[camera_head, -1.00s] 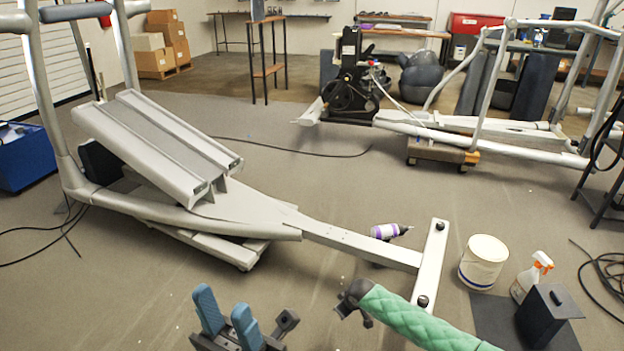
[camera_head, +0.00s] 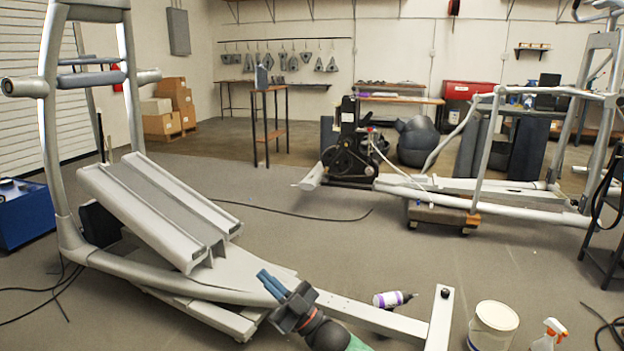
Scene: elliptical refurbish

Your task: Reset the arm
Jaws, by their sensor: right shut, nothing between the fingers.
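My right gripper (camera_head: 269,281) is at the bottom centre, its blue fingers close together and pointing up and left. It is shut and empty. Its dark wrist and a bit of green arm sleeve show below it, cut off by the bottom edge. In the picture it overlaps the low rail of the grey elliptical frame (camera_head: 170,200); I cannot tell how far apart they are. My left gripper is not in view.
A purple and white bottle (camera_head: 388,299) lies by the frame's crossbar. A white bucket (camera_head: 492,328) and a spray bottle (camera_head: 549,335) stand at the lower right. A second machine (camera_head: 480,200) stands farther back. The middle floor is mostly clear, with a cable across it.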

